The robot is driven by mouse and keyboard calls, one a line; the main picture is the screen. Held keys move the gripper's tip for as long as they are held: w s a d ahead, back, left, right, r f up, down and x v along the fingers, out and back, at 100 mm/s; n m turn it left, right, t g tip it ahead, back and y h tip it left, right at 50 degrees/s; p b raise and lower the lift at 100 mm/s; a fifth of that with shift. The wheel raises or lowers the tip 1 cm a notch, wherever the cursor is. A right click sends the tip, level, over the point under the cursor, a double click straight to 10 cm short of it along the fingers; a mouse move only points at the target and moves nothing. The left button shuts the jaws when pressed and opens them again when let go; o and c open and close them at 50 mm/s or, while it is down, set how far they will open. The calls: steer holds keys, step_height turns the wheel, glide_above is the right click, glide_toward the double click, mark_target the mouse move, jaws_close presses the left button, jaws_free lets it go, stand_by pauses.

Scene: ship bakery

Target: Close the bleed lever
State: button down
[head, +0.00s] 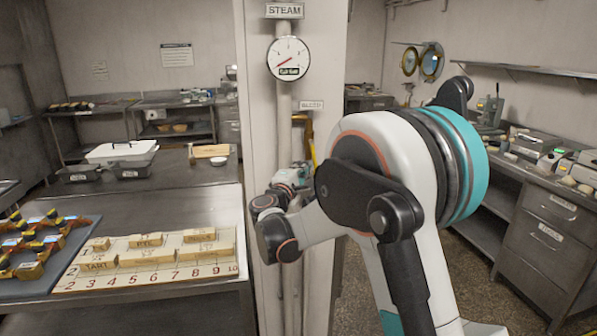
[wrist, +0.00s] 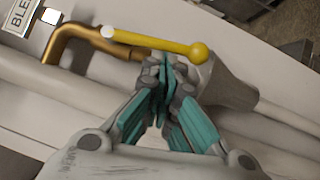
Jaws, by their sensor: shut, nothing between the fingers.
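The bleed lever (wrist: 160,43) is a yellow rod with a ball end, fixed at a white pivot on a bent brass pipe (wrist: 75,38) in the wrist view. In the head view a little of the yellow lever (head: 313,152) shows below the brass pipe (head: 303,117), the rest hidden by my arm. My gripper (wrist: 165,68) is shut and empty, its teal fingertips at the rod near the ball end. I cannot tell whether they touch it. In the head view the fingertips are hidden behind my arm.
A steam gauge (head: 288,58) sits on the vertical pipe above a bleed label (head: 312,104). A left table holds a numbered board (head: 150,280) with wooden blocks. A counter with drawers (head: 545,235) stands at right. Pale pipes (wrist: 110,80) run behind my fingers.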

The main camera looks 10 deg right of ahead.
steer(key=shift+d+f+n+t, duration=0.25)
steer(key=shift+d+n, duration=0.2)
steer(key=shift+n, duration=0.25)
stand_by(0.3)
